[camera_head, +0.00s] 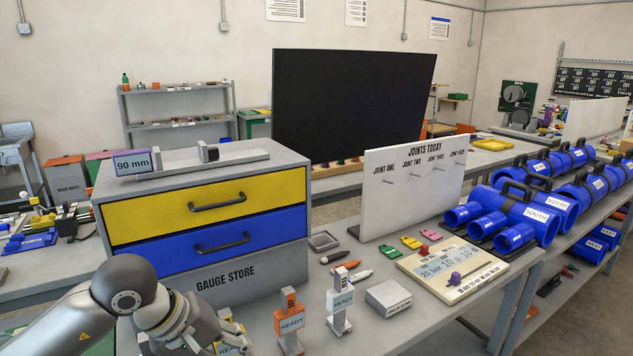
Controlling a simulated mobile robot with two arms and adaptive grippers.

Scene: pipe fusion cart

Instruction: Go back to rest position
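My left arm comes in at the bottom left, in front of the gauge store cabinet. My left gripper (232,332) points down to the right, low at the front of the bench. A yellow tag stand (229,350) with a partly hidden label is right at its fingers. The picture's bottom edge and the wrist hide most of both, so I cannot tell whether the fingers touch or grip the stand. My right gripper is not in view.
The gauge store cabinet (252,284) has shut yellow and blue drawers. An orange READY stand (289,318) and a grey READY stand (340,299) stand right of my gripper. A small grey box (389,297), a joints board (410,195) and blue pipes (527,213) stand farther right.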

